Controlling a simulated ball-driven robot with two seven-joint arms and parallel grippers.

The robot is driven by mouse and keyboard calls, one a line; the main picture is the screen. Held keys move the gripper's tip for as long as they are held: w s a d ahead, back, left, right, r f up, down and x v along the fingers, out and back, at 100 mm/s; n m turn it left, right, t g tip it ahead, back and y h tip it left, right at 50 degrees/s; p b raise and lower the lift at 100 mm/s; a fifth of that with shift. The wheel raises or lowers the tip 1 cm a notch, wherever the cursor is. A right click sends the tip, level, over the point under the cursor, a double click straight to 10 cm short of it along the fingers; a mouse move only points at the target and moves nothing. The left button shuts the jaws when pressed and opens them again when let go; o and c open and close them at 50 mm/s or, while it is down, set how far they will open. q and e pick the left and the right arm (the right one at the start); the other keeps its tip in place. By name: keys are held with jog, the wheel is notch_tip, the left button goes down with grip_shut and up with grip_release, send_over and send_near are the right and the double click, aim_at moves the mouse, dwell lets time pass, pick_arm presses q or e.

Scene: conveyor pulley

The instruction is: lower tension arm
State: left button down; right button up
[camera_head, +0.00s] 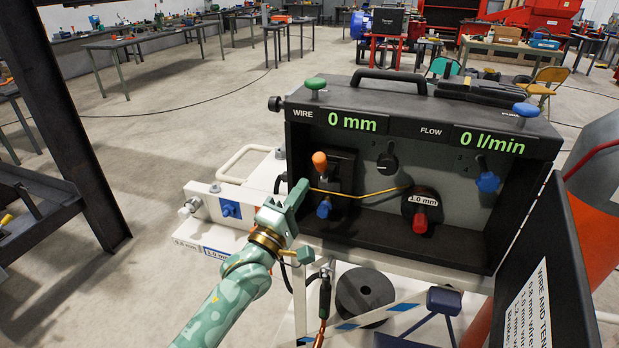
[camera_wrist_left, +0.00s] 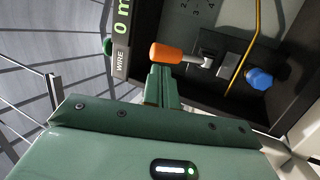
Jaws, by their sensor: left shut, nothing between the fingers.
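The tension arm is a lever with an orange handle (camera_head: 319,160) inside the dark feeder box (camera_head: 400,112). The handle stands upright in the head view, above a black drive unit (camera_head: 343,172) with a blue knob (camera_head: 324,208). In the left wrist view the orange handle (camera_wrist_left: 166,53) lies just beyond my fingertips, with its metal shank and the blue knob (camera_wrist_left: 259,79) to its right. My left gripper (camera_head: 300,190) is shut and empty, just left of and below the handle; whether it touches the handle I cannot tell. My right gripper is not in view.
A yellow wire (camera_head: 365,194) runs from the drive unit to a "1.0 mm" spool with a red knob (camera_head: 421,218). Displays read 0 mm and 0 l/min. The open door (camera_head: 548,270) stands at right. A white bar with a blue block (camera_head: 231,210) lies left of the box.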

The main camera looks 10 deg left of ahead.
aim_at(316, 165)
pick_arm(q)
jog(key=shift+x, duration=2.15)
jog(key=w+r+g+y+p, duration=0.1)
jog(key=p, duration=0.5)
jog(key=w+r+g+p, duration=0.2)
jog(key=p, duration=0.4)
jog(key=w+r+n+g+y+p, duration=0.1)
jog(key=g+p, duration=0.1)
jog(key=p, duration=0.4)
jog(key=shift+w+d+r+y, duration=0.15)
jog(key=shift+d+r+y, duration=0.15)
jog(key=shift+d, duration=0.1)
jog(key=shift+w+f+g+p, duration=0.2)
jog(key=shift+w+g+p, duration=0.1)
jog(key=shift+g+p, duration=0.35)
